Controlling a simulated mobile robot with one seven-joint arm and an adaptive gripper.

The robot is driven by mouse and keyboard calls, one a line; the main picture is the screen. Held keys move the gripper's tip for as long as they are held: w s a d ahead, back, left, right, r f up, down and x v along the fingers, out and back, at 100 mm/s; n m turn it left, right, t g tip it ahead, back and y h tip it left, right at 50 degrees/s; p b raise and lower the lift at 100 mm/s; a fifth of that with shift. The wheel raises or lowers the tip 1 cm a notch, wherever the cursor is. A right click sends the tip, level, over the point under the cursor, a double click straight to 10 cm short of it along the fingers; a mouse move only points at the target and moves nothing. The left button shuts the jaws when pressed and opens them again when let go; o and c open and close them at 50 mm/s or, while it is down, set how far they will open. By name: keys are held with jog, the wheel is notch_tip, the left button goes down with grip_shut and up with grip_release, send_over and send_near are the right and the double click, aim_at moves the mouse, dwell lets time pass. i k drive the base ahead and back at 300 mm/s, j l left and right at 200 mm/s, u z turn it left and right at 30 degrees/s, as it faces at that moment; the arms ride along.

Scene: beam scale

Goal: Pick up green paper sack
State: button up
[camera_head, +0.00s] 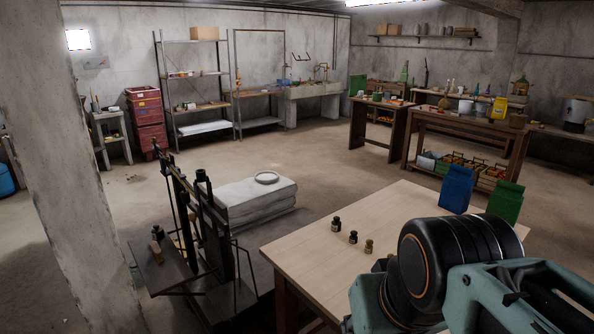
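The green paper sack (505,204) stands upright at the far right corner of the light wooden table. Its lower left part is close to a blue paper sack (456,189) standing just to its left. My arm fills the lower right of the view, in front of the table and nearer than the green sack. No gripper fingers can be made out, and nothing is seen touching the sack.
A concrete pillar (62,170) is at far left.

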aim_at(506, 202)
jog(key=l, duration=0.5)
jog(key=k+l+u, duration=0.1)
jog(key=l, duration=0.4)
jog(key=k+l, duration=0.15)
jog(key=l, duration=0.75)
jog(key=i+l+u, duration=0.15)
jog(key=l, duration=0.25)
jog(key=i+l, duration=0.15)
jog(key=l, duration=0.2)
jog(key=i+l, duration=0.15)
jog(key=l, duration=0.2)
jog(key=i+l+u, duration=0.15)
jog(key=i+l, duration=0.45)
jog(key=i+l+z, duration=0.15)
jog(key=i, duration=0.35)
jog(key=l+u, duration=0.15)
jog(key=l, duration=0.15)
